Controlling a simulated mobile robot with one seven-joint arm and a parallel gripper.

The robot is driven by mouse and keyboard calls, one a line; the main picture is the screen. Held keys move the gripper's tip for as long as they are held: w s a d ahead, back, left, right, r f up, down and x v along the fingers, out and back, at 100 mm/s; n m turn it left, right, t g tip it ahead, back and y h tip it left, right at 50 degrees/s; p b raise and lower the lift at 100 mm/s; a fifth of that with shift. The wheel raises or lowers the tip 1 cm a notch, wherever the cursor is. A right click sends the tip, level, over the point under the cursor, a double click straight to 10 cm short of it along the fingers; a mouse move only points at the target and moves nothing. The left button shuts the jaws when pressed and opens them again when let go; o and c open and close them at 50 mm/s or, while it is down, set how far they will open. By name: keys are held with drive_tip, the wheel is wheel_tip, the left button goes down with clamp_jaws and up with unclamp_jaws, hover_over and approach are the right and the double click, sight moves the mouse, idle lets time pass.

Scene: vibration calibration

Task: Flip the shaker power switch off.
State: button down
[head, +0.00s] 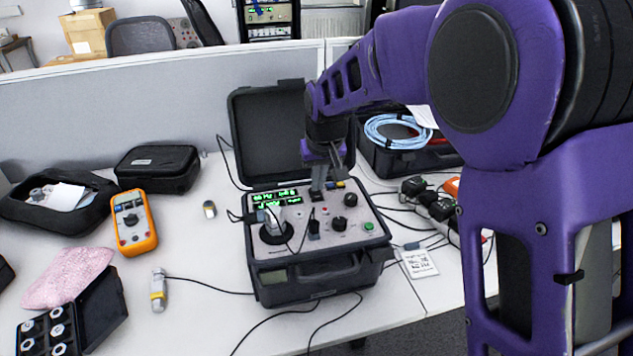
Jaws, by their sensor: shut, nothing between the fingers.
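The shaker (351,246) is an open black case with a grey top panel, standing on the white desk in the middle of the head view. Its panel carries lit green displays (275,197), a dark round mount with a pale cylinder, black knobs (350,199), a green button (368,226) and a small red part. My gripper (317,191) is shut and empty, pointing down over the back middle of the panel, just right of the displays. I cannot tell whether it touches the panel. The power switch cannot be made out clearly; my gripper may hide part of that area.
The raised lid (262,130) stands behind the panel. A case with blue cable (398,131) and black plugs (438,207) are to the right. An orange multimeter (134,222), a black pouch (157,168) and a pink cloth (68,278) lie left. Cables cross the desk's front.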

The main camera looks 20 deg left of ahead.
drive_tip(key=p+v, duration=0.2)
drive_tip(key=v, duration=1)
drive_tip(key=shift+r, duration=0.15)
drive_tip(key=shift+w+a, duration=0.1)
drive_tip(key=shift+w, duration=0.05)
drive_tip(key=shift+w+a+r+b, duration=0.3)
drive_tip(key=shift+w+b, duration=0.3)
drive_tip(key=shift+b, duration=0.25)
drive_tip(key=shift+a+f, duration=0.1)
drive_tip(key=b+x, duration=0.2)
drive_tip(key=x, duration=1)
drive_tip(key=shift+s+f, duration=0.15)
drive_tip(key=shift+f, duration=0.85)
